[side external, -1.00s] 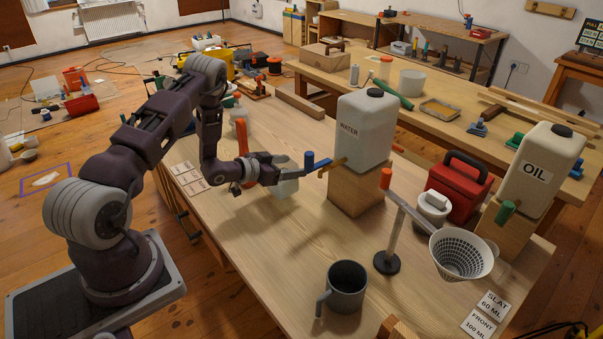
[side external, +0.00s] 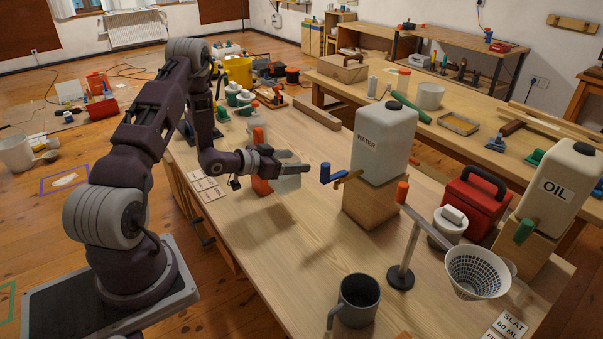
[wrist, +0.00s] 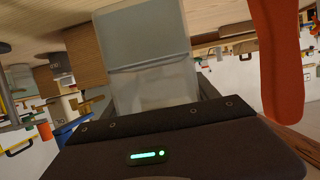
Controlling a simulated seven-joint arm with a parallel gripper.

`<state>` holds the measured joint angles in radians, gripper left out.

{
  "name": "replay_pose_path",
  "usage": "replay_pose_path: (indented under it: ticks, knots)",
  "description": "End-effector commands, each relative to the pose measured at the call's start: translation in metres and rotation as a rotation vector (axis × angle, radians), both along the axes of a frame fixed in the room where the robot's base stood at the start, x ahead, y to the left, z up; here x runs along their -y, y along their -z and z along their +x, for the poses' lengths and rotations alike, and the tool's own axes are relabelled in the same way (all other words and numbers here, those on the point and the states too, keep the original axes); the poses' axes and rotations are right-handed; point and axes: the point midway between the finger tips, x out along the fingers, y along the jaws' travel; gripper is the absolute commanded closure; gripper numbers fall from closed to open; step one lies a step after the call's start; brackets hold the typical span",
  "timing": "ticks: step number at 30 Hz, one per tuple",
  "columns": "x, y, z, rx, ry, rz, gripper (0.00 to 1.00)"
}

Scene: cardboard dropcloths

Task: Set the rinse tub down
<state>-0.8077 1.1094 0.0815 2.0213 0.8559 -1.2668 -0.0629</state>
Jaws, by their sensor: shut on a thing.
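The rinse tub (side external: 289,182) is a pale, translucent grey-green vessel. My gripper (side external: 292,168) is shut on it, above the near bench to the left of the water jug (side external: 384,140). It also shows large in the wrist view (wrist: 146,45), between the fingers. My gripper partly hides the tub in the side view. The tub appears clear of the bench top, but its exact height is hard to tell.
An orange bottle (side external: 262,186) stands close beside my gripper. A grey mug (side external: 358,300) stands nearer. Bare bench (side external: 270,250) lies in front.

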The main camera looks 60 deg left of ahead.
Motion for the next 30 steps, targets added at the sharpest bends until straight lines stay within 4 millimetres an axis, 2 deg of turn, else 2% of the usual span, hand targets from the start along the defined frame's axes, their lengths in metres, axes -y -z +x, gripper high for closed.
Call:
replay_pose_path:
  ticks: [2,5,12,22,25,30]
  knots:
    - [0.004,-0.009,-0.003,0.004,0.003,0.001,0.93]
    - [0.007,-0.006,-0.005,0.002,0.008,0.001,0.93]
    - [0.008,0.036,-0.005,0.0,0.009,0.001,0.93]
    - [0.008,0.08,-0.005,0.002,0.008,0.002,0.93]
    - [0.007,0.088,-0.005,0.003,0.009,0.003,0.93]
    - [0.007,0.088,-0.005,0.003,0.009,0.003,0.93]
